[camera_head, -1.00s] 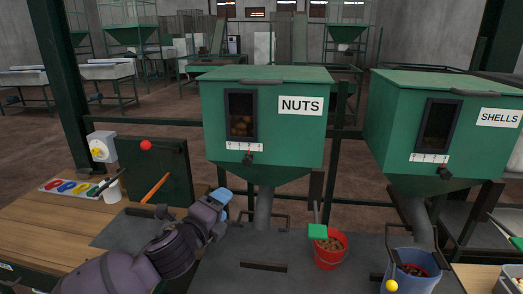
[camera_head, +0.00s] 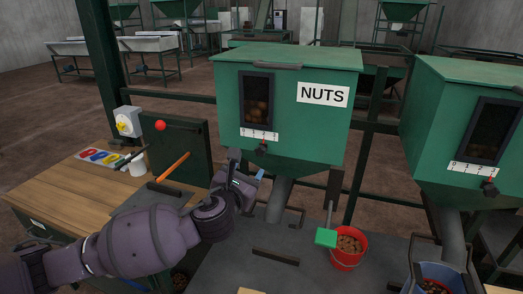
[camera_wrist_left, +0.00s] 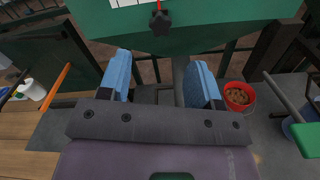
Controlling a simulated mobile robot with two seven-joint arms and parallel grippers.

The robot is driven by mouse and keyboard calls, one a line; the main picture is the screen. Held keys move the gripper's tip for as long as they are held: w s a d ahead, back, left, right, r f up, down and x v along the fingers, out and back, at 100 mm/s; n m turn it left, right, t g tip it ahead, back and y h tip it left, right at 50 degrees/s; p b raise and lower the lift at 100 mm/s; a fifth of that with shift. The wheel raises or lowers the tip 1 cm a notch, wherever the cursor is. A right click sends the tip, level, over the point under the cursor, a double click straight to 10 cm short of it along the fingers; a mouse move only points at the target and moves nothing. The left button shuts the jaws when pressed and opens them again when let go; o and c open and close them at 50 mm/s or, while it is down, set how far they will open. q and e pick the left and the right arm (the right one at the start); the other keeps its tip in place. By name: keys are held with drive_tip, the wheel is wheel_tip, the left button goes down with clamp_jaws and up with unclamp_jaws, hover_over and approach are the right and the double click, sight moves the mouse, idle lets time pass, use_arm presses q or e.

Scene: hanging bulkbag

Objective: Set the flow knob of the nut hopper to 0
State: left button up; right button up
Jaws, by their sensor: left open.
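The green nut hopper (camera_head: 300,90) carries a NUTS label, a dark window with nuts behind it and a white scale strip (camera_head: 259,134). Its black flow knob (camera_head: 263,148) sits just below the scale; the exact setting is too small to read. In the left wrist view the knob (camera_wrist_left: 160,22) is at the top centre, with a thin red pointer going up from it. My left gripper (camera_head: 248,167) is just below and left of the knob, apart from it. In the left wrist view its blue-padded fingers (camera_wrist_left: 160,80) are spread and empty. My right gripper is not in view.
The second green hopper (camera_head: 470,130) stands at the right with its own knob (camera_head: 489,188). A red bucket (camera_head: 347,250) with nuts and a green scoop (camera_head: 326,237) stand below. A wooden bench (camera_head: 75,195) and a dark board with a red ball (camera_head: 160,125) are at left.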

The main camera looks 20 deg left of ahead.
sight(260, 152)
use_arm(q)
drive_tip(key=w, duration=0.7)
drive_tip(key=w+p, duration=0.1)
drive_tip(key=w, duration=0.2)
drive_tip(key=shift+w+d, duration=0.3)
drive_tip(key=shift+w, duration=0.05)
clamp_jaws()
drive_tip(key=shift+a, duration=0.1)
